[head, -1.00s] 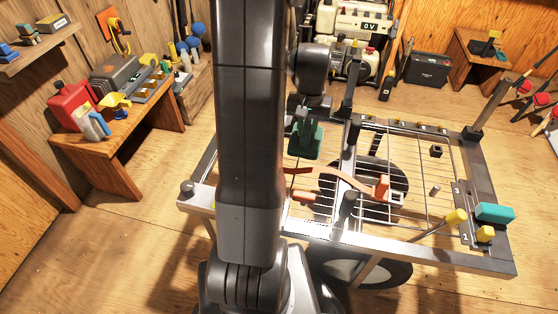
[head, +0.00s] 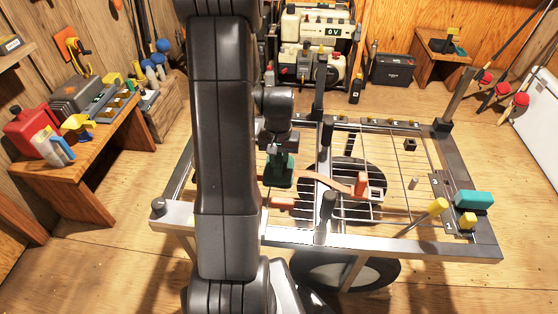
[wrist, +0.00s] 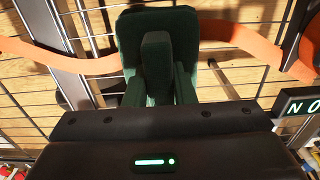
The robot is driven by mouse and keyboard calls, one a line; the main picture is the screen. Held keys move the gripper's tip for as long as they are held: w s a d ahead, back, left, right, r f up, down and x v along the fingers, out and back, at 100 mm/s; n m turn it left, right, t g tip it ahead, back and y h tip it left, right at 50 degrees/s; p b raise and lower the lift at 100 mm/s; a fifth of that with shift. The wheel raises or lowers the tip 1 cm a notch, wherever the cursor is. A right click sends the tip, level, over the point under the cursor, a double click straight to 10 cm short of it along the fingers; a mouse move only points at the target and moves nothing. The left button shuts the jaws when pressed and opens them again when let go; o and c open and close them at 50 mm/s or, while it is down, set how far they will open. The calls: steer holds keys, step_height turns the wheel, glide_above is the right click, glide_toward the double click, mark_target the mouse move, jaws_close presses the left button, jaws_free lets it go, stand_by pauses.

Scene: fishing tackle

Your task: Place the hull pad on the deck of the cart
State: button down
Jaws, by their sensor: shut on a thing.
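The hull pad (head: 280,171) is a dark green block with a raised middle post; it also fills the top middle of the wrist view (wrist: 158,28). My gripper (head: 275,148) is shut on it and points down over the cart's deck. The cart is a grey metal frame (head: 400,241) with a wire-grid deck (head: 392,168). The pad is over the left half of the grid, close above or at the wires; I cannot tell if it touches. My gripper's fingertips are mostly hidden in both views.
An orange strap (head: 335,182) crosses the deck beside the pad. Dark posts (head: 326,215) stand on the middle bar. A teal block (head: 473,199) and yellow pieces (head: 467,220) sit at the right corner. A wooden bench (head: 80,165) with tackle stands left.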

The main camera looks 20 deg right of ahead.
mark_target(279, 158)
steer(key=shift+f, duration=0.2)
steer(key=c, duration=1.2)
jaws_free()
steer(key=shift+r, duration=0.1)
step_height(279, 158, up, 12)
steer(key=p, duration=0.3)
steer(key=shift+r, duration=0.2)
